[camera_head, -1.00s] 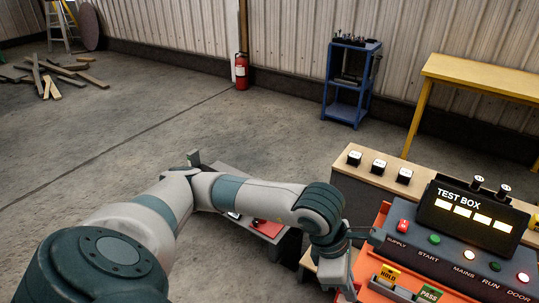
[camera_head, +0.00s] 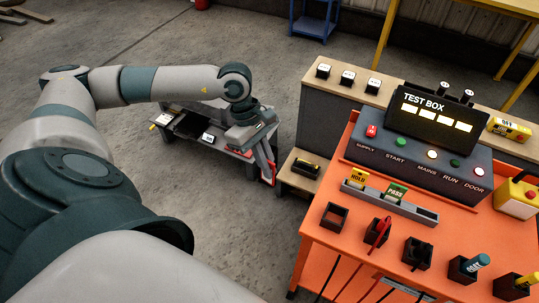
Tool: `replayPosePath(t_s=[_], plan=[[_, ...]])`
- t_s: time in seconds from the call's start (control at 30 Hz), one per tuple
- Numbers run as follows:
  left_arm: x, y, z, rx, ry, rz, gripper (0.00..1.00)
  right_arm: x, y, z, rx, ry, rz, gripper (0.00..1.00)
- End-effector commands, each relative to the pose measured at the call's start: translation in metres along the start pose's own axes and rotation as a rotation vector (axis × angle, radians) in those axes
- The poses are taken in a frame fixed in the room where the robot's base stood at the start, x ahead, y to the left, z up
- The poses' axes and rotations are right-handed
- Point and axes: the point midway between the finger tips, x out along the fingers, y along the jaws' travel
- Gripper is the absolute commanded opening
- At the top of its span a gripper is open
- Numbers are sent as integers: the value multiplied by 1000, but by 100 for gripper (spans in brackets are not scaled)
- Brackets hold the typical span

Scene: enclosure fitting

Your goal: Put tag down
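The yellow HOLD tag (camera_head: 358,177) and the green PASS tag (camera_head: 396,192) stand in a grey slotted rack (camera_head: 420,212) on the orange bench. My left gripper (camera_head: 268,174) points down at the right end of a low grey bench, left of the orange bench and apart from both tags. Red shows beside its fingers; I cannot tell whether that is a held tag or something behind them. Its finger gap is too small to make out. My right gripper is out of view.
The low grey bench (camera_head: 232,146) carries dark and white items. A small wooden step (camera_head: 291,181) holds a black item. The orange bench (camera_head: 325,246) bears the test box (camera_head: 437,111), several black holders and a yellow button box (camera_head: 517,197). Concrete floor is clear between.

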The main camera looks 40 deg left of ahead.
Motion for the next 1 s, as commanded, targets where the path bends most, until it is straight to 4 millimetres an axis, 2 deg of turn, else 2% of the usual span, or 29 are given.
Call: replayPosePath(t_s=[0.67,0.8,1.0], plan=[[33,-15,-34,1069,-11,-431,0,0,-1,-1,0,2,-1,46],[50,-14,-14,1279,-18,-514,0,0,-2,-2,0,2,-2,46],[72,-11,32,1390,-18,-558,0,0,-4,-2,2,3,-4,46]])
